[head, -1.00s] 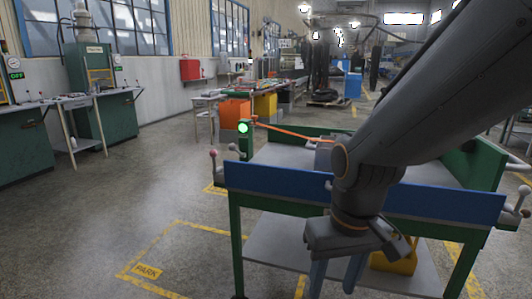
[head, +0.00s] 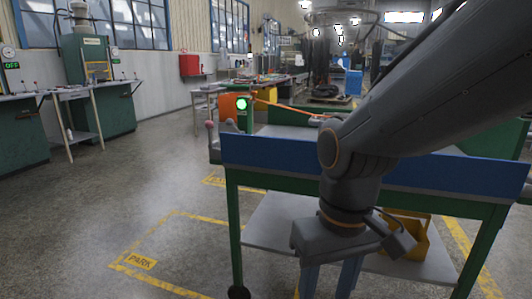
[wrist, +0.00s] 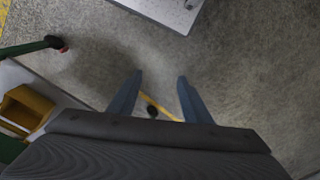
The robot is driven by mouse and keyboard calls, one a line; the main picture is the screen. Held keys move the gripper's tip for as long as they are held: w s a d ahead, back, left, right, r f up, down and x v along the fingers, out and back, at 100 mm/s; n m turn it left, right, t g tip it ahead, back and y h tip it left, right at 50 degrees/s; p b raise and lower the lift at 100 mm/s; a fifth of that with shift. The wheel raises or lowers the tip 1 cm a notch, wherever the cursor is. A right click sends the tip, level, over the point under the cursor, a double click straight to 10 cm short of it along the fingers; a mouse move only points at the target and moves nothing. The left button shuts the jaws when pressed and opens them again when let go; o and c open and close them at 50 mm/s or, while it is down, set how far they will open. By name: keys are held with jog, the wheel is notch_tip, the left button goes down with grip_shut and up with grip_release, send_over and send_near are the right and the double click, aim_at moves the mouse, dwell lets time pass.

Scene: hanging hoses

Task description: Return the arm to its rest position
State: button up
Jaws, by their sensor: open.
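My gripper (head: 331,282) hangs pointing down in front of the near side of the blue and green cart (head: 270,155). Its two blue-grey fingers are apart, and their tips are cut off by the bottom edge of the head view. In the wrist view the gripper (wrist: 160,80) is open and empty, with concrete floor, a yellow line and a small dark round object between and below the fingers. My arm is bent at the joint above the gripper and hides part of the cart's top.
A yellow bin (head: 408,235) stands on the cart's lower shelf; the bin also shows in the wrist view (wrist: 22,110). An orange hose (head: 285,106) runs over the cart near a green light. A marked PARK area (head: 140,262) and open floor lie at left, with green machines beyond.

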jog(key=d+r+m+p, duration=0.3)
jog(key=d+r+p, duration=0.6)
jog(key=p, duration=1)
notch_tip(320, 180, up, 3)
jog(key=shift+d+f+h+p, duration=0.15)
jog(key=shift+d+h+p, duration=0.15)
jog(key=shift+d, duration=0.1)
jog(key=shift+s, duration=0.1)
